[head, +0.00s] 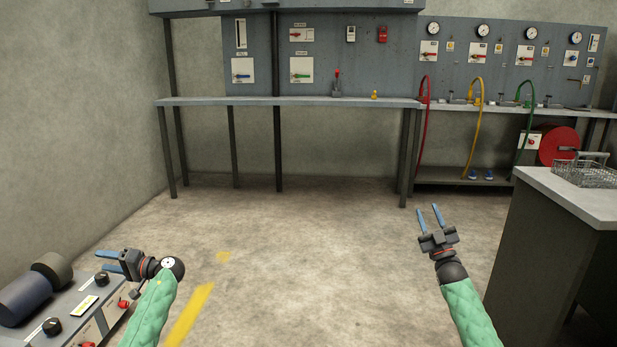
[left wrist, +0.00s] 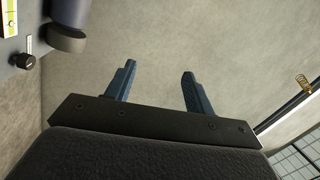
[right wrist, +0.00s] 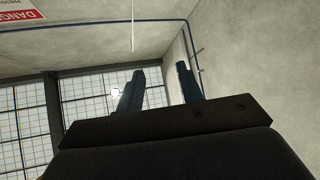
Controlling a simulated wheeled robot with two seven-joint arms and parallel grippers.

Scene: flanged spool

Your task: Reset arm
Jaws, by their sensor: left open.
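My left gripper (head: 109,262) is at the lower left of the head view, its blue fingers pointing left above a grey control box. In the left wrist view its two fingers (left wrist: 157,88) stand apart with nothing between them. My right gripper (head: 429,217) is right of centre in the head view, fingers pointing up and away over bare floor. In the right wrist view its fingers (right wrist: 160,85) are apart and empty. Both arms wear green padded sleeves. A flanged spool (head: 38,288), dark with a blue-grey body, seems to lie on the control box.
The grey control box (head: 75,310) with knobs is close under my left gripper. A counter (head: 575,195) with a wire basket (head: 585,172) stands at the right. A long bench (head: 290,102) and a gauge panel (head: 510,60) line the back. The middle floor is clear.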

